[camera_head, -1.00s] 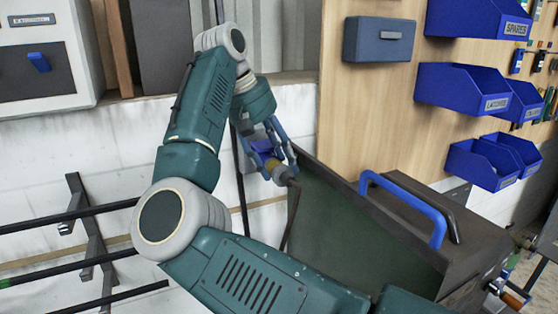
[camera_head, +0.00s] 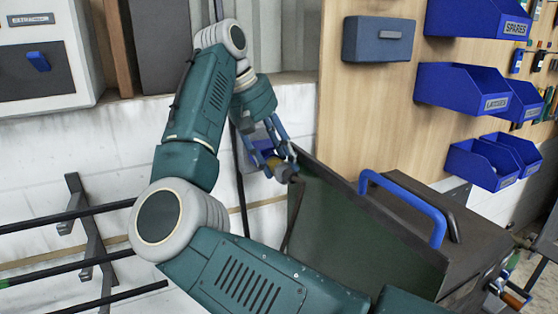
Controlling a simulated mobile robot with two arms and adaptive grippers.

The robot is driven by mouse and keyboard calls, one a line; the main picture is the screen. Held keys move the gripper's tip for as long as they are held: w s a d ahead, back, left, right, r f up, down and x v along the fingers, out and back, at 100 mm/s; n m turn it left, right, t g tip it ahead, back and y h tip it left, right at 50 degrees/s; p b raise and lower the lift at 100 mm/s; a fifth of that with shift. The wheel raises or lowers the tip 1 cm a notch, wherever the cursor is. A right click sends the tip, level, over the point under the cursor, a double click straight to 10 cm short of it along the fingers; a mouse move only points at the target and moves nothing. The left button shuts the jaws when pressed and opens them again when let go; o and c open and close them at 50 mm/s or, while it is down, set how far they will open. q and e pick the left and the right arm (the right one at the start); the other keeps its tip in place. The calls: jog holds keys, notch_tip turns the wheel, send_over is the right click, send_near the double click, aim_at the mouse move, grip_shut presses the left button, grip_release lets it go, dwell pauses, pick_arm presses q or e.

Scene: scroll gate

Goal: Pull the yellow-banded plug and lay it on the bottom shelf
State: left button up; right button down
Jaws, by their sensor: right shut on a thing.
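My right gripper (camera_head: 277,156) is in the middle of the head view, at the end of the teal arm, in front of the white block wall. Its blue fingers are shut on a plug (camera_head: 284,171), a greyish, rounded piece with a dark end. A yellowish-brown part shows between the fingers; I cannot make out a clear yellow band. A dark cable (camera_head: 289,215) appears to hang below the plug along the edge of a dark green panel. A blue part shows behind the fingers. My left gripper is not in view. No bottom shelf can be made out.
A dark case with a blue handle (camera_head: 407,200) and raised green panel (camera_head: 350,240) stands right of the gripper. Blue bins (camera_head: 462,88) hang on the wooden board. Black rods on a wall rack (camera_head: 88,235) are at lower left. A white cabinet (camera_head: 50,60) is upper left.

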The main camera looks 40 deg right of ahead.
aim_at(287, 171)
jog(key=shift+w, duration=0.2)
jog(key=shift+s+a+f+b, duration=0.1)
jog(key=shift+f+b, duration=0.15)
jog(key=shift+b, duration=0.1)
jog(key=shift+s+f+b, duration=0.1)
jog(key=shift+s+b, duration=0.1)
jog(key=shift+b, duration=0.15)
jog(key=shift+s+a+b, duration=0.25)
jog(key=shift+s+b, duration=0.05)
jog(key=shift+s, duration=0.5)
jog(key=shift+s+a+b, duration=0.2)
jog(key=shift+s+b, duration=0.1)
jog(key=shift+s, duration=0.45)
jog(key=shift+w+d+r+p, duration=0.15)
jog(key=shift+w+d+p, duration=0.1)
jog(key=shift+w+p, duration=0.4)
jog(key=shift+w+d+r+p, duration=0.1)
jog(key=shift+w+d+p, duration=0.15)
jog(key=shift+w, duration=0.55)
jog(key=shift+w+f, duration=0.15)
jog(key=shift+w, duration=0.2)
jog(key=shift+s, duration=0.1)
